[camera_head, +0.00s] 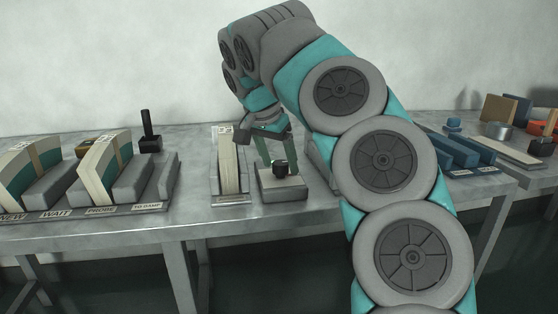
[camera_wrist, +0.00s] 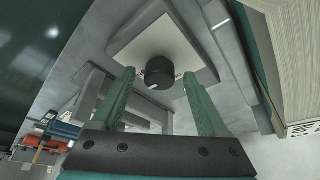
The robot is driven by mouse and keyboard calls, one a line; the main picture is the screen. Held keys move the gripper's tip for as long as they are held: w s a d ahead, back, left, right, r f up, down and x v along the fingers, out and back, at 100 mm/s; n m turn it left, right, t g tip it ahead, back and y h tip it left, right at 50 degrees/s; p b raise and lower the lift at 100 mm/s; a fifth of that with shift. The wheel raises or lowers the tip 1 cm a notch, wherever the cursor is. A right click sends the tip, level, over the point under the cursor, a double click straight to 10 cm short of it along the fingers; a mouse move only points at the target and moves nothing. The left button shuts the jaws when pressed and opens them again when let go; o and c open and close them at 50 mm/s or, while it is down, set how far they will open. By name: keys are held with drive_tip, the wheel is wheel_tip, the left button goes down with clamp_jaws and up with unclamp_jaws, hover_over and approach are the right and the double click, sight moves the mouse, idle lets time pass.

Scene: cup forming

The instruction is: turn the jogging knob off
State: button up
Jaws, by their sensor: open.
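The jogging knob (camera_head: 280,167) is a small black round knob on top of a low grey box with a pale top plate (camera_head: 283,190). In the wrist view the knob (camera_wrist: 159,70) has a short white mark near its lower edge. My gripper (camera_head: 279,160) reaches down over the box from above. Its green fingers are open, and in the wrist view the gripper (camera_wrist: 158,76) has one fingertip on each side of the knob. I cannot tell whether either fingertip touches it.
A slotted stand holding a pale book-like block (camera_head: 228,165) is close on the left of the box. Racks labelled WAIT and PROBE (camera_head: 65,213) stand further left, with a black upright handle (camera_head: 150,140) behind. Blue blocks (camera_head: 460,150) lie right of my arm, which hides part of the table.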

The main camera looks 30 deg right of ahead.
clamp_jaws()
idle(0.4)
drive_tip(key=shift+d+f+n+b, duration=0.2)
drive_tip(key=shift+n+b, duration=0.4)
drive_tip(key=shift+b, duration=0.35)
drive_tip(key=shift+s+r+n+t+y+b, duration=0.15)
drive_tip(key=shift+n+t+y+b, duration=0.15)
drive_tip(key=shift+n+t+b, duration=0.45)
drive_tip(key=shift+r+n+y+p, duration=0.25)
drive_tip(key=shift+n+p, duration=0.25)
drive_tip(key=shift+n, duration=0.65)
drive_tip(key=n+y+p, duration=0.1)
drive_tip(key=n, duration=0.1)
drive_tip(key=shift+n+t+p, duration=0.25)
drive_tip(key=shift+n+p, duration=0.1)
drive_tip(key=shift+n, duration=0.05)
drive_tip(key=n+y+p, duration=0.1)
drive_tip(key=n+y, duration=0.1)
drive_tip(key=n, duration=0.2)
drive_tip(key=shift+d+f+n+p, duration=0.1)
drive_tip(key=shift+n+p, duration=0.2)
drive_tip(key=shift+p, duration=0.1)
drive_tip(key=n+y, duration=0.1)
drive_tip(key=n, duration=0.1)
drive_tip(key=n+y, duration=0.1)
drive_tip(key=n, duration=0.2)
drive_tip(key=shift+d+f, duration=0.1)
drive_tip(key=shift+d, duration=0.05)
drive_tip(key=shift+n, duration=0.4)
